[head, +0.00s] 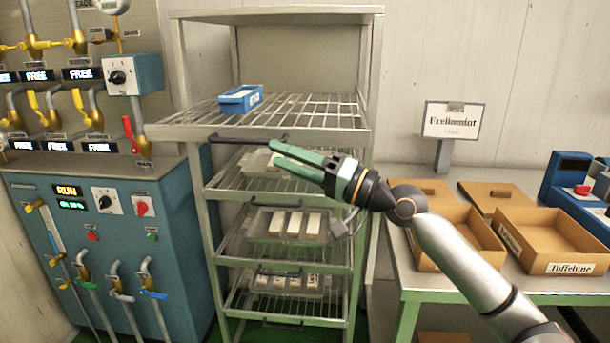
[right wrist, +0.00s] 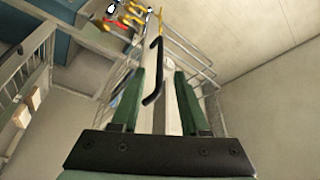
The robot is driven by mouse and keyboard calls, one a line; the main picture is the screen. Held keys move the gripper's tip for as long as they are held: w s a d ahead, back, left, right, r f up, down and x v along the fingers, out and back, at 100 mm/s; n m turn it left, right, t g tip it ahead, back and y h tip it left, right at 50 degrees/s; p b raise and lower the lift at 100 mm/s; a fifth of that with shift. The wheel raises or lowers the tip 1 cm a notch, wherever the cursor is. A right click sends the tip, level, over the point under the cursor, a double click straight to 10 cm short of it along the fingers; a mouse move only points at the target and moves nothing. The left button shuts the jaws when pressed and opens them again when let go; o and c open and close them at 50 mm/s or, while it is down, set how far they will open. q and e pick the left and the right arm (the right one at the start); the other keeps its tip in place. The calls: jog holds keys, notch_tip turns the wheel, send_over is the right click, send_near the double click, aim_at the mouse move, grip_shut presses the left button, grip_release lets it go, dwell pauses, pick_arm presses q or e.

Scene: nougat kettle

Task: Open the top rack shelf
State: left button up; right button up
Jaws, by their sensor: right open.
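The metal rack (head: 370,60) stands in the middle of the head view. Its top wire shelf (head: 190,122) appears to stick out past the front posts, and a blue box (head: 240,98) sits on it. A black bar handle (head: 235,139) runs along the shelf's front; it also shows in the right wrist view (right wrist: 152,85). My right gripper (head: 272,152), with green fingers, is open at the handle's right end. In the right wrist view (right wrist: 157,72), the handle's near end lies between the spread fingers; contact cannot be told. My left gripper is out of view.
Lower shelves hold trays of pale bars (head: 295,225). A teal machine (head: 120,240) with valves and pipes stands close on the rack's left. On the right, a table (head: 430,283) carries cardboard boxes (head: 555,240) and a sign (head: 452,120).

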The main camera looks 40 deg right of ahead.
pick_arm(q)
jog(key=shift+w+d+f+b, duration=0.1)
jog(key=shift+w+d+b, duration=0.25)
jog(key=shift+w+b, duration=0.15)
pick_arm(e)
jog(key=v, duration=0.3)
jog(key=shift+s+d+f, duration=0.1)
jog(key=shift+s, duration=0.2)
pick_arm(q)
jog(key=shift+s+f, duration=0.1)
pick_arm(e)
notch_tip(320, 180, down, 27)
jog(key=a+n+g+h+p, duration=0.1)
jog(key=a+g+h+p, duration=0.1)
jog(key=g+h+p, duration=0.3)
pick_arm(q)
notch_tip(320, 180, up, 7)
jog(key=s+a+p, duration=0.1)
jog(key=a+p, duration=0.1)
jog(key=p, duration=0.2)
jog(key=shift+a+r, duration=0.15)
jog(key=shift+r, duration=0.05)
pick_arm(e)
jog(key=s+a+f+n+g, duration=0.4)
jog(key=s+a+f+n, duration=0.4)
jog(key=s+a+f, duration=0.8)
jog(key=a+f, duration=0.2)
jog(key=a, duration=0.1)
jog(key=shift+a+g, duration=0.4)
